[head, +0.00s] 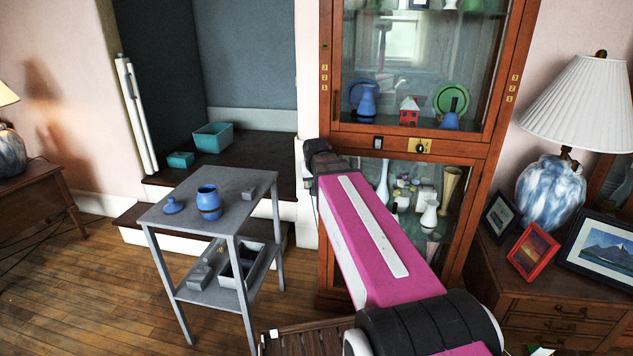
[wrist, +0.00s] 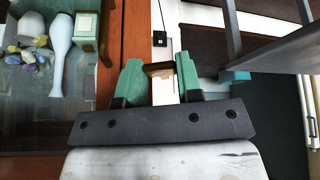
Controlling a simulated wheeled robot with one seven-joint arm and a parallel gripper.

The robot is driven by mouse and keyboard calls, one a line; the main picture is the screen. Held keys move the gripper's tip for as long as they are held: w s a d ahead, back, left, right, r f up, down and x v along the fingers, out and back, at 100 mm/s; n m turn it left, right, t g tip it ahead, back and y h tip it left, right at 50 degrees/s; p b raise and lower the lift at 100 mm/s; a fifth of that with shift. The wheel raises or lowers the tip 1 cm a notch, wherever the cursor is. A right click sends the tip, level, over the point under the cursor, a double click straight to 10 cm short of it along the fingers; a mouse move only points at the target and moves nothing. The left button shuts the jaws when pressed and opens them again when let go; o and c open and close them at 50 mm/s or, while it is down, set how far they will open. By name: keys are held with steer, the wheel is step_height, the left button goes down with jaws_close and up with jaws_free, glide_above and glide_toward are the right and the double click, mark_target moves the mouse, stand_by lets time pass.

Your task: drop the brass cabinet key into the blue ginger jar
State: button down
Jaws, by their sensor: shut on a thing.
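The blue ginger jar (head: 209,203) stands upright and open on the top of a grey two-level side table (head: 248,188), with a dark band around its body. A blue lid (head: 172,206) lies on the tabletop to its left. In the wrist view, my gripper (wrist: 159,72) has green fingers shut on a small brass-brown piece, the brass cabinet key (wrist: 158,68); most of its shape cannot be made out. In the head view my gripper is by the cabinet's left edge, right of the table and apart from the jar; its fingers and the key are hidden there.
The wooden glass-fronted cabinet (head: 328,90) stands close to my arm. The lower shelf holds a grey tray (head: 262,256). Teal boxes (head: 213,136) sit on the dark step behind. Floor left of the table is clear.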

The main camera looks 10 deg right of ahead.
steer(key=a, duration=0.3)
step_height(320, 180, up, 16)
steer(key=m+g+y, duration=1)
steer(key=m+y, duration=0.2)
steer(key=m, duration=0.1)
glide_above(210, 201)
steer(key=w, duration=0.4)
step_height(210, 201, down, 8)
steer(key=shift+s+d, duration=0.15)
steer(key=shift+d, duration=0.1)
steer(key=c, duration=0.7)
jaws_free()
